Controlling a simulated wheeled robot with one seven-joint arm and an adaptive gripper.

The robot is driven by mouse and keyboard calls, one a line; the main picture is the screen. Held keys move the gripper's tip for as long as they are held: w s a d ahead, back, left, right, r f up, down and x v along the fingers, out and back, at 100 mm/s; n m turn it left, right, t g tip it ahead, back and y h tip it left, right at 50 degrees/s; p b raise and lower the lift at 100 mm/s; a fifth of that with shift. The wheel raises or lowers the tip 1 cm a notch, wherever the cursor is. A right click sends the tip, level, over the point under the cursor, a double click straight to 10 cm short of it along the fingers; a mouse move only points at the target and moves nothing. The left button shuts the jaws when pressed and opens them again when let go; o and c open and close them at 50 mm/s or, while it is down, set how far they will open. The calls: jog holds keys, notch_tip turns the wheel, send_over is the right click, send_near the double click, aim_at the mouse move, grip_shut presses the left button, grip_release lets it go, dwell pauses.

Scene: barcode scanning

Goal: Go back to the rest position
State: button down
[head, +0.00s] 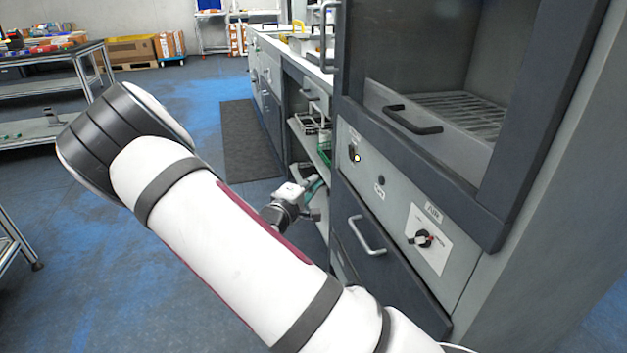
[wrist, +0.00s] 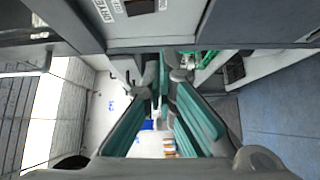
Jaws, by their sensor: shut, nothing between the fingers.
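My gripper (head: 314,187) is in the middle of the head view, just left of the grey cabinet front and partly behind my white arm. In the wrist view my gripper (wrist: 162,78) shows its teal fingers running together at the tips. It is shut and holds nothing. My arm crosses the head view from the lower right to the upper left, and its bent joint hangs over open floor. No scanner or barcoded item can be made out near the gripper.
A grey hood cabinet (head: 395,190) with handles and a knob (head: 423,239) stands close on the right. Behind it runs a bench with open shelves (head: 310,140). A dark mat (head: 248,140) lies on the blue floor (head: 208,93). A metal table (head: 50,57) is at the left.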

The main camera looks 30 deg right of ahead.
dwell(0.3)
jog(key=a+m+y, duration=0.4)
jog(key=a+y, duration=0.6)
jog(key=a, duration=0.1)
jog(key=s+a+r+g+y, duration=0.2)
jog(key=s+a+r+y, duration=0.5)
jog(key=s+a+r, duration=0.35)
jog(key=s+r+m+g+h, duration=0.1)
jog(key=s+r+g, duration=0.15)
jog(key=s, duration=1.35)
jog(key=s+r+g, duration=0.2)
jog(key=s+g, duration=0.1)
jog(key=s, duration=1.3)
notch_tip(320, 180, up, 30)
jog(key=t+p, duration=0.3)
jog(key=p, duration=2.5)
jog(key=shift+s+d+f, duration=0.25)
jog(key=shift+d, duration=0.15)
